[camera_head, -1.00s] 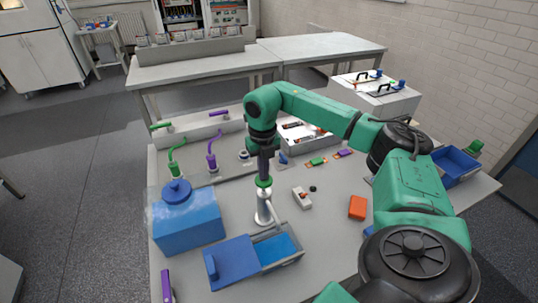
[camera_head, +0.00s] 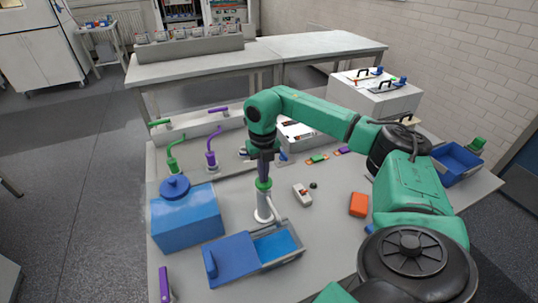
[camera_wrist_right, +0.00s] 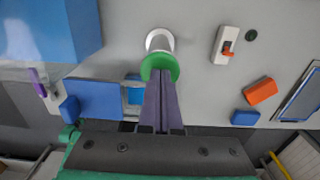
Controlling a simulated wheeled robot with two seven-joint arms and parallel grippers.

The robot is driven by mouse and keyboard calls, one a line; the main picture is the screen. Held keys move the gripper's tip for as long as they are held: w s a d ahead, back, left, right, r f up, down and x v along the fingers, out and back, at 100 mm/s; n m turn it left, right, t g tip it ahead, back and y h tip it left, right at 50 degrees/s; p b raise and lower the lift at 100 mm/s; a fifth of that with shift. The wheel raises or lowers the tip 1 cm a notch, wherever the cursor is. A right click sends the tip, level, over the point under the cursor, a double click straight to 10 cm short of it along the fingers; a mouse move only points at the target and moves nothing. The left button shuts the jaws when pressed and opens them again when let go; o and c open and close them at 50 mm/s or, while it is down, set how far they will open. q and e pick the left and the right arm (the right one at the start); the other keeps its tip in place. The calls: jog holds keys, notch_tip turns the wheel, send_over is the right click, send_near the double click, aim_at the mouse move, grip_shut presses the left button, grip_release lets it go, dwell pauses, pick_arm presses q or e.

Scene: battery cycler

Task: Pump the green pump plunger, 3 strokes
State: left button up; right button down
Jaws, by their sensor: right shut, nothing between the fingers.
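The pump (camera_head: 263,207) is a white upright cylinder on the near bench, with a spout at its lower right. Its green plunger cap (camera_head: 263,184) sits on top. My right gripper (camera_head: 263,177) points straight down, shut and empty, with its fingertips at the cap. In the right wrist view, the closed fingers (camera_wrist_right: 161,80) overlap the green cap (camera_wrist_right: 158,64), with the white pump body (camera_wrist_right: 159,40) beyond. The fingers appear to rest on the cap and hide part of it. My left gripper is not in view.
A blue tank (camera_head: 186,222) stands left of the pump. A grey tray with a blue lid (camera_head: 232,259) lies just in front. A white switch box (camera_head: 302,194) and an orange block (camera_head: 358,204) lie to the right. Green (camera_head: 174,157) and purple (camera_head: 212,150) taps stand behind.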

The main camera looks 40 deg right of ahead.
jog(key=shift+r+p, duration=1.9)
jog(key=shift+r, duration=0.25)
notch_tip(320, 180, up, 6)
jog(key=p, duration=0.5)
